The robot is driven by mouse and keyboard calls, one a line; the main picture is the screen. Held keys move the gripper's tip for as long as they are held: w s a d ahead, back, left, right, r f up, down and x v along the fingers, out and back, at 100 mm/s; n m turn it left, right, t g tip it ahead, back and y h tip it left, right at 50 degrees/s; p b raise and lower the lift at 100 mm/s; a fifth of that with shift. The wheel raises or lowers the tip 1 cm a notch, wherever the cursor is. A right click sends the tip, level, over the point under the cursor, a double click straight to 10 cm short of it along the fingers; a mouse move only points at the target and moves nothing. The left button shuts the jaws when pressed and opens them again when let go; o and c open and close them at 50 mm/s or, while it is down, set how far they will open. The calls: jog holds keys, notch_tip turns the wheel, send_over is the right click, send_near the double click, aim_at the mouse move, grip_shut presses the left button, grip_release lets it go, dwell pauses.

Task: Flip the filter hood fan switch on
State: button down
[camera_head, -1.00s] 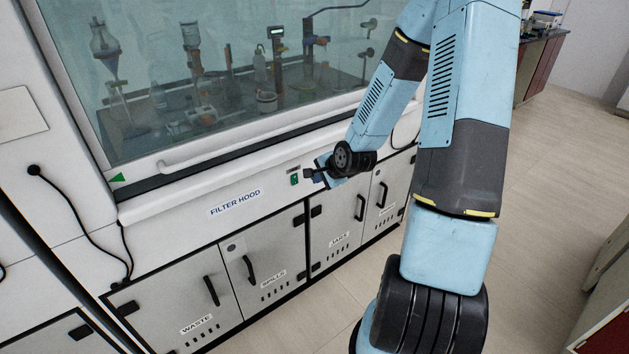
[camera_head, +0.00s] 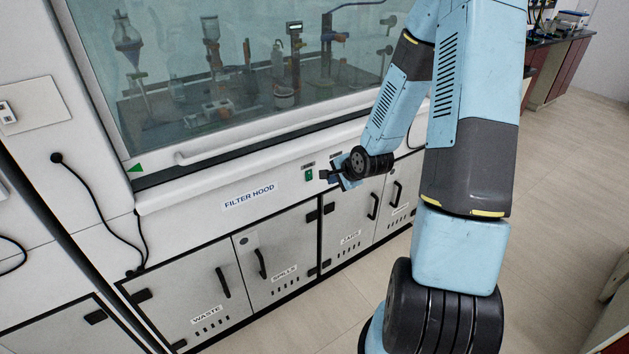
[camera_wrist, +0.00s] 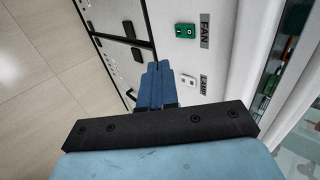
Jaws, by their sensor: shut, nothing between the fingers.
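The fan switch is a small green rocker on the white front panel of the filter hood (camera_head: 250,197). In the head view the fan switch (camera_head: 309,174) lies just left of my gripper (camera_head: 324,175). In the wrist view the fan switch (camera_wrist: 185,31) sits beside the "FAN" label (camera_wrist: 204,30), beyond and right of the tips. My gripper's blue fingers (camera_wrist: 157,66) are shut with nothing between them. They appear apart from the switch. The switch's rocker position is too small to tell.
A white lamp switch (camera_wrist: 187,84) with a "LAMP" label sits on the same panel, close right of my fingers in the wrist view. Cupboard doors with black handles (camera_head: 262,263) are below. The glass sash (camera_head: 170,70) is above. Open floor (camera_head: 560,180) lies to the right.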

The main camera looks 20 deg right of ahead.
aim_at(309, 175)
dwell(0.3)
jog(key=shift+w+a+r+x, duration=0.1)
jog(key=shift+w+r+x, duration=0.2)
jog(key=shift+x, duration=1.9)
jog(key=shift+w+a+r+x, duration=0.1)
jog(key=shift+w+r+x, duration=0.2)
jog(key=shift+x, duration=1.9)
jog(key=shift+w+a+r+x, duration=0.1)
jog(key=shift+w+r+x, duration=0.25)
jog(key=shift+x, duration=1.8)
